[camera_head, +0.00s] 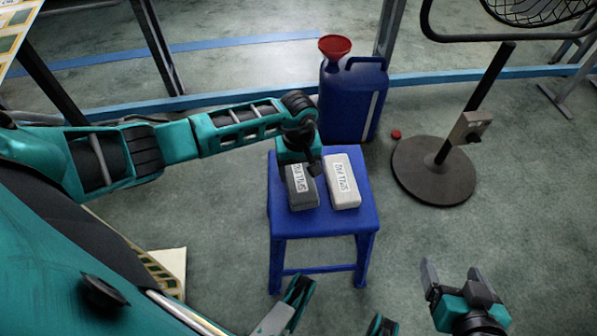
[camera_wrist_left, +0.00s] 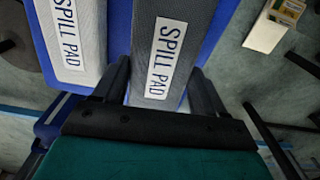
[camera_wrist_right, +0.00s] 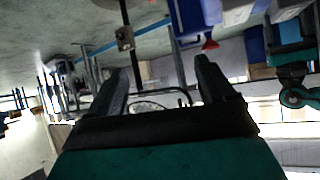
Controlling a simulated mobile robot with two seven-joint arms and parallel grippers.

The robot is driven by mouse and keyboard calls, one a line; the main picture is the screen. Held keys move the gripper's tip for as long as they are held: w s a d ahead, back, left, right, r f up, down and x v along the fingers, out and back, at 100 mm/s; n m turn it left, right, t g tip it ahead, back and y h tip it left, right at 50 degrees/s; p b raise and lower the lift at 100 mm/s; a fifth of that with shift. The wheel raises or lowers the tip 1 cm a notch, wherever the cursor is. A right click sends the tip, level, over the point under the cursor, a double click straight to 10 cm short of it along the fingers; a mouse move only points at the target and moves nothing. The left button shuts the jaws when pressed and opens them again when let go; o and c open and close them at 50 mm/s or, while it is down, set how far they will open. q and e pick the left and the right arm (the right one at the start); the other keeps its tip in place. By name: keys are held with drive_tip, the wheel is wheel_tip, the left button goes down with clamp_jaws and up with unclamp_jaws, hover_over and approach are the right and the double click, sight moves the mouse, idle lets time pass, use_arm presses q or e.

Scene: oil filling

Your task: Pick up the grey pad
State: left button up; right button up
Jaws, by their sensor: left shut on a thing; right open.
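The grey pad (camera_head: 301,188), labelled SPILL PAD, lies on the blue stool (camera_head: 318,224), left of a white pad (camera_head: 342,182). In the left wrist view the grey pad (camera_wrist_left: 172,40) sits between the fingers, and the white pad (camera_wrist_left: 70,40) is to its left. My left gripper (camera_head: 305,172) reaches down over the far end of the grey pad and is shut on it; its fingers (camera_wrist_left: 160,82) lie along both sides. The pad seems to rest on the stool still. My right gripper (camera_head: 452,280) is open and empty, at the lower right, away from the stool.
A blue jerrycan (camera_head: 350,100) with a red funnel (camera_head: 335,46) stands on the floor behind the stool. A stand with a round dark base (camera_head: 433,172) is to the right, with a small red cap (camera_head: 396,134) near it. The floor between stool and right gripper is clear.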

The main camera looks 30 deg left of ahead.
sight(298, 172)
use_arm(q)
wheel_tip(298, 172, up, 17)
drive_tip(key=p, duration=0.4)
drive_tip(key=shift+r, duration=0.15)
use_arm(e)
drive_tip(key=shift+s+d+r, duration=0.15)
drive_tip(key=shift+d+r, duration=0.1)
drive_tip(key=shift+r, duration=0.45)
drive_tip(key=shift+s+d+r, duration=0.15)
drive_tip(key=shift+d+r, duration=0.05)
drive_tip(key=shift+r, duration=0.5)
